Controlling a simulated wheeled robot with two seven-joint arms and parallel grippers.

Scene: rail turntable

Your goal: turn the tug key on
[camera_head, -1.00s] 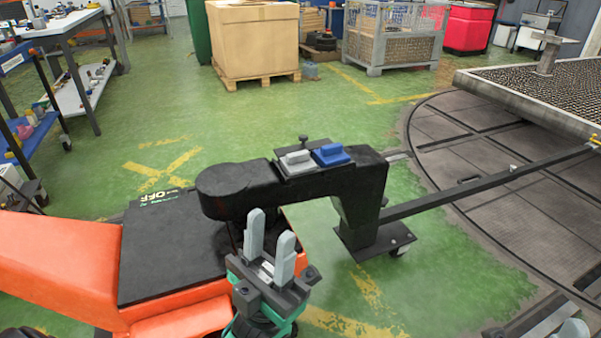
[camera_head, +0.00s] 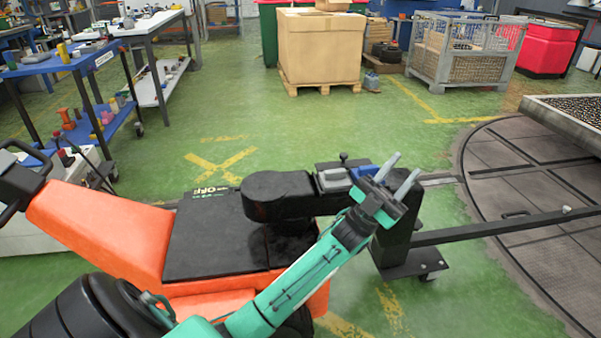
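The tug (camera_head: 100,230) is an orange body at the left with a black top plate (camera_head: 215,245). A small label (camera_head: 216,190) with white and green lettering lies at the plate's far edge; the larger word looks like OFF. I cannot make out a key. My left gripper (camera_head: 406,164) is open, its two grey fingers apart with nothing between them. It is to the right of the plate, in front of the black arm's right end in the picture, and partly covers the blue block (camera_head: 362,173). My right gripper is out of view.
A black arm (camera_head: 280,195) joins the tug to a wheeled post and a long bar (camera_head: 490,228) toward the round floor turntable (camera_head: 515,170). A grey block (camera_head: 333,180) sits on the arm. A blue cart (camera_head: 75,62) stands upper left.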

